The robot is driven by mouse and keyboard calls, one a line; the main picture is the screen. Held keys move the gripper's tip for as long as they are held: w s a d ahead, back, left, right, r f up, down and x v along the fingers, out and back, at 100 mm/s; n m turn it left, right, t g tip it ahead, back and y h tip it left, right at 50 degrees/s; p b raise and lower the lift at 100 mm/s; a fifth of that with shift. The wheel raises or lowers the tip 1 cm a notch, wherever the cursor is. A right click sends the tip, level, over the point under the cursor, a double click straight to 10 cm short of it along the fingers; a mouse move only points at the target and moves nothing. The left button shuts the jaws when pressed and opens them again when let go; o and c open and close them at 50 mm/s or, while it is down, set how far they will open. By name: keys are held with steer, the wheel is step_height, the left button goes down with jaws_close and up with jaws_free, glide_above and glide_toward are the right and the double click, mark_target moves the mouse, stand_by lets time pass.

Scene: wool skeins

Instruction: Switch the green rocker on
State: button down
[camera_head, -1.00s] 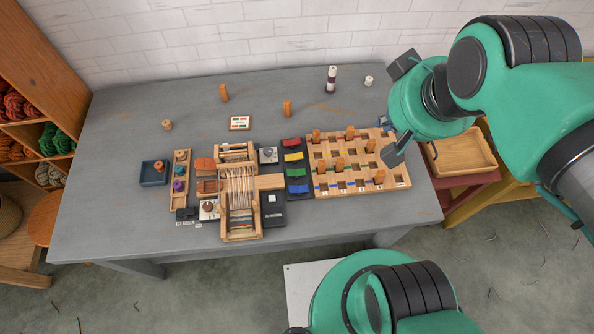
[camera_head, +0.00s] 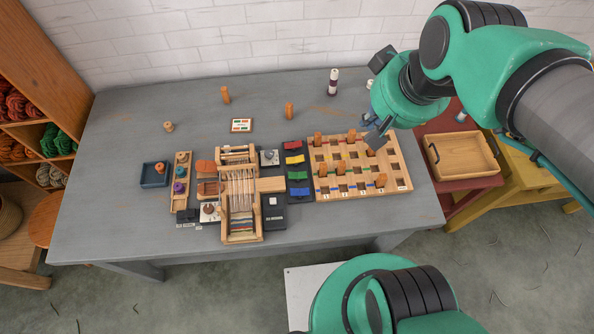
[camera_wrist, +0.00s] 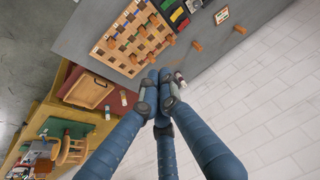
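The green rocker (camera_head: 297,175) sits in a dark strip of coloured rockers on the table, between the yellow rocker (camera_head: 294,160) and the blue rocker (camera_head: 299,191). Its tilt is too small to tell. My gripper (camera_head: 371,129) is above the right part of the wooden peg board, to the right of and higher than the rocker, touching nothing that I can see. In the wrist view my gripper's blue fingers (camera_wrist: 158,76) come together at their tips with nothing between them.
The peg board (camera_head: 397,164) with upright orange pegs stands right of the rockers. A small loom (camera_head: 241,237) stands to their left. A white-and-dark cylinder (camera_head: 333,82) and loose pegs stand farther back. A wooden tray (camera_head: 494,170) lies right of the table.

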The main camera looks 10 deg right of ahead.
steer(key=w+a+f+g+y+b, duration=0.1)
steer(key=w+a+f+g+y, duration=0.3)
steer(key=w+f, duration=0.7)
steer(key=h+b, duration=0.1)
steer(key=b, duration=0.1)
glide_above(294, 175)
steer(key=d, duration=0.5)
step_height(294, 175, down, 18)
steer(key=shift+d+f+g, duration=0.1)
steer(key=shift+d+g, duration=0.1)
steer(key=shift+g, duration=0.2)
steer(key=shift+f, duration=0.1)
steer(key=b+x, duration=0.3)
steer(key=x, duration=1)
steer(key=shift+f, duration=0.4)
steer(key=shift+a+h+p, duration=0.15)
steer(key=shift+h+p, duration=0.15)
steer(key=shift+p, duration=0.4)
